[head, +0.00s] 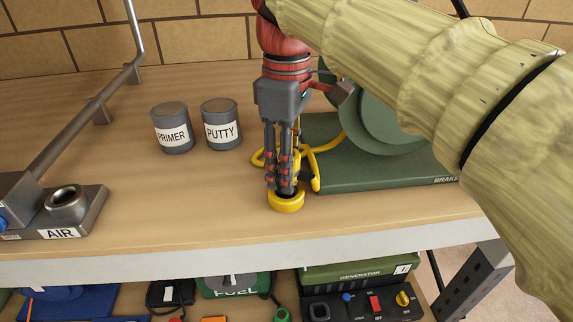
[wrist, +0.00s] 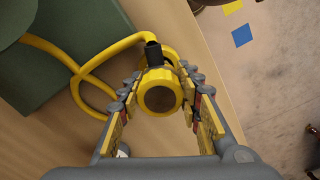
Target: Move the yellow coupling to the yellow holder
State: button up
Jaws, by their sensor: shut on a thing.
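The yellow coupling (head: 286,204) shows in the head view as a thick ring below my fingertips, near the bench's front edge. In the wrist view the round yellow coupling (wrist: 160,92) has a dark face and a black fitting at its top. My gripper (head: 282,188) points down and is shut on it, with a finger on each side in the wrist view. A yellow hose (wrist: 72,58) loops beside it toward the green base. I cannot tell whether the coupling touches the bench. I cannot make out a yellow holder in either view.
The green BRAKE unit (head: 400,171) stands right of my gripper. PRIMER (head: 171,128) and PUTTY (head: 221,124) cans stand to the left. A grey AIR block (head: 85,213) with a round socket is at far left. The front bench between is clear. A lower shelf holds a generator (head: 360,275).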

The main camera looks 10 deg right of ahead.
jog(key=shift+f+b, duration=0.6)
jog(key=shift+f, duration=0.45)
jog(key=o, duration=1.2)
jog(key=shift+o, duration=0.2)
